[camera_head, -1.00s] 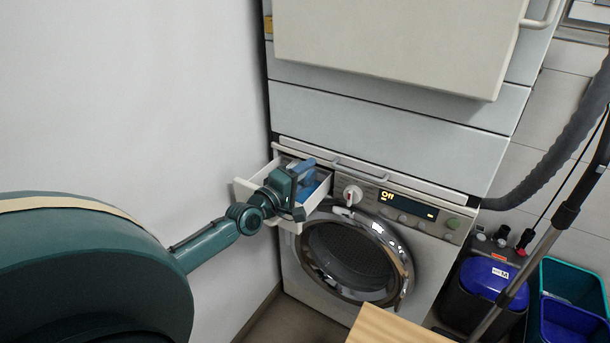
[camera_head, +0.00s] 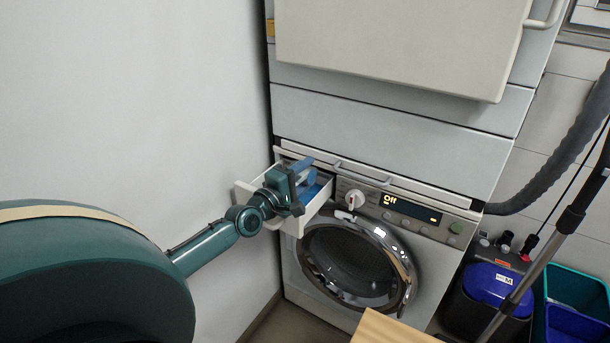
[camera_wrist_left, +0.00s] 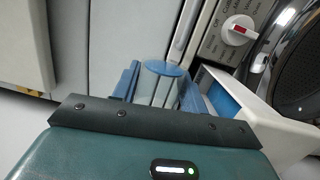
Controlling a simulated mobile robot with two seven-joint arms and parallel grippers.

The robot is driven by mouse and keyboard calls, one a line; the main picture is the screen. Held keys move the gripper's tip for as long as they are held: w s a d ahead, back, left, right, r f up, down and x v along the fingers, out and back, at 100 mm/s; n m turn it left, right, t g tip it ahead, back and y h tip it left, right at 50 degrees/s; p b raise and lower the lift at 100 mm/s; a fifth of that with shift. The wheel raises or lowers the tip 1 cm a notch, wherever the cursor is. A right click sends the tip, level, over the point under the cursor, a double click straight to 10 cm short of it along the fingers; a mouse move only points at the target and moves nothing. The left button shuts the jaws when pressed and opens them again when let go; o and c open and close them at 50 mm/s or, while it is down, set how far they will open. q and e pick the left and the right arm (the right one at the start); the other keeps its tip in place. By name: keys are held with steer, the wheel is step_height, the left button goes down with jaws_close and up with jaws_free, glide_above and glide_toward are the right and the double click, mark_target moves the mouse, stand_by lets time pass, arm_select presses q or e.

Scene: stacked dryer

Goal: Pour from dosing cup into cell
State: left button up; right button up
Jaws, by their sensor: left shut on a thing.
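My left gripper (camera_head: 300,176) is over the pulled-out detergent drawer (camera_head: 244,194) of the washing machine. In the left wrist view its blue fingers (camera_wrist_left: 158,88) are shut on the dosing cup (camera_wrist_left: 161,68), a translucent bluish cup between them. In the head view the gripper hides most of the cup, and I cannot tell its contents. A cell with a blue floor (camera_head: 318,188) shows to the right of the gripper in the drawer. The drawer's white wall (camera_wrist_left: 268,125) and blue inside (camera_wrist_left: 222,100) also show in the left wrist view. My right gripper is not in view.
The washing machine (camera_head: 440,255) has a red-marked dial (camera_head: 354,197) and a lit display reading "Off" right of the drawer. A white wall (camera_head: 150,110) stands close on the left. Bins (camera_head: 490,285) and a grey hose (camera_head: 570,160) are at the right.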

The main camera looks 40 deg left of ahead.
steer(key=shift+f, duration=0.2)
arm_select(q)
steer(key=shift+a+r+n+b, duration=0.1)
steer(key=shift+n+b, duration=0.2)
steer(key=shift+n, duration=0.1)
steer(key=shift+d+m+p, duration=0.25)
steer(key=shift+m+p, duration=0.35)
steer(key=shift+m, duration=0.5)
steer(key=shift+f+m, duration=0.3)
steer(key=shift+m, duration=0.1)
steer(key=shift+d+f, duration=0.1)
steer(key=shift+f, duration=0.05)
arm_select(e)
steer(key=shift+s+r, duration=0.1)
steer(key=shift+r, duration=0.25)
arm_select(q)
steer(key=shift+d+f+m+g+p, duration=0.15)
steer(key=shift+m+p, duration=0.2)
steer(key=shift+m, duration=0.25)
steer(key=shift+a+f+m+g+p, duration=0.15)
steer(key=shift+m+p, duration=0.2)
steer(key=shift+m, duration=0.25)
steer(key=shift+d+f, duration=0.1)
steer(key=shift+d, duration=0.05)
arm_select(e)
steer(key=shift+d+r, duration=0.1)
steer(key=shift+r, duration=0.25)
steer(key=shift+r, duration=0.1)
